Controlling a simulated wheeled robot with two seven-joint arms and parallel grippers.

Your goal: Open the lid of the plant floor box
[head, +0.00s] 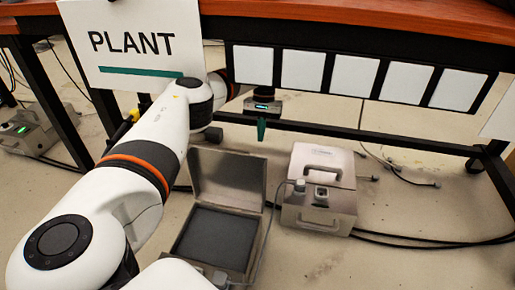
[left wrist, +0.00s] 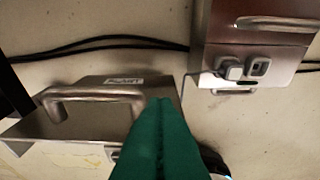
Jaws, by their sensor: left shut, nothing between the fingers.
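A metal floor box (head: 178,243) stands on the floor below the PLANT sign (head: 130,42). Its lid (head: 228,178) stands raised at the back, and the dark grey inside shows. In the left wrist view, the lid with its handle (left wrist: 92,94) is at the left, with a small white label (left wrist: 123,81) whose text is too small to read surely. My left gripper (head: 261,130) has green fingers and hangs behind and above the raised lid. Its fingers (left wrist: 163,105) are shut and empty. I cannot tell if they touch the lid. My right gripper is not in view.
A second metal box (head: 320,190), closed, with a top handle, stands to the right; it also shows in the left wrist view (left wrist: 250,58). Black cables (head: 410,240) lie on the floor. A table with a wooden edge (head: 360,25) and white panels (head: 303,71) is above.

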